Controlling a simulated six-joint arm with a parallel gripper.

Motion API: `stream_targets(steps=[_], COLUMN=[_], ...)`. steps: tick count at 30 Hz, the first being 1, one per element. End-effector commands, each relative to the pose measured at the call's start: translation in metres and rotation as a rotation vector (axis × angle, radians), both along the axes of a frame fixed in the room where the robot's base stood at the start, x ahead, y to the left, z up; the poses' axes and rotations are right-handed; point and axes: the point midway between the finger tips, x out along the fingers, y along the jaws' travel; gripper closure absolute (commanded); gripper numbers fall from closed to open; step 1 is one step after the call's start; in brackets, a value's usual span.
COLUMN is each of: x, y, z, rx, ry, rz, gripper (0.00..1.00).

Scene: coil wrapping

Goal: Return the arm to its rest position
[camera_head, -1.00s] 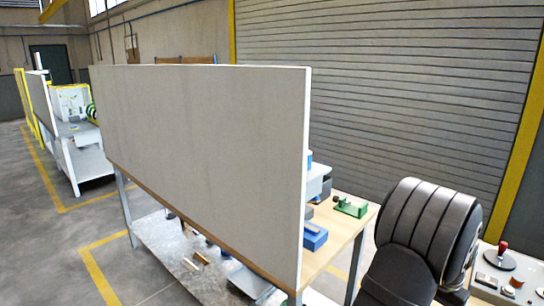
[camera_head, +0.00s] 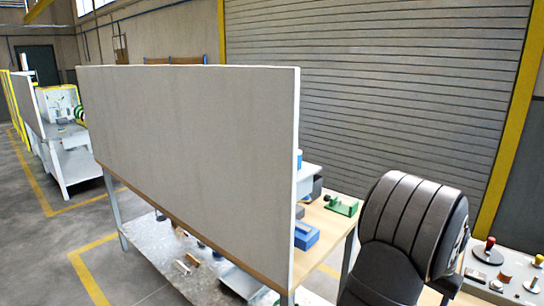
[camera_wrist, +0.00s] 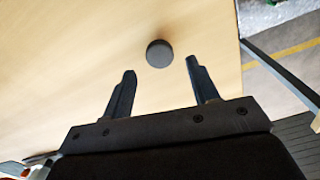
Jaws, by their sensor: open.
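My gripper (camera_wrist: 160,75) shows in the wrist view with its two dark fingers spread apart and nothing between them. It is over a light wooden tabletop (camera_wrist: 60,70). A small dark round disc (camera_wrist: 159,53) lies on that top, just beyond the fingertips and apart from them. In the head view a dark segmented arm part of mine (camera_head: 415,225) stands at the lower right; the gripper itself does not show there.
A large grey panel (camera_head: 190,160) hides most of the workbench (camera_head: 330,225). A blue block (camera_head: 305,236) and a green device (camera_head: 341,205) sit on the bench. A control box (camera_head: 500,278) with a red-topped lever stands at the lower right.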

Motion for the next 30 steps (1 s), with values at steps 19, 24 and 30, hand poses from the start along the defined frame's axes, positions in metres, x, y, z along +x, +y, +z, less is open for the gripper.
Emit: stream_targets(steps=[19, 24, 30], x=[-0.043, -0.072, -0.107], y=[-0.007, -0.011, -0.015], z=[0.032, 0.050, 0.070], rx=[-0.002, -0.002, -0.001], ry=[-0.001, -0.001, -0.001], rz=[-0.004, -0.003, -0.004], gripper=[0.46, 0.46, 0.46])
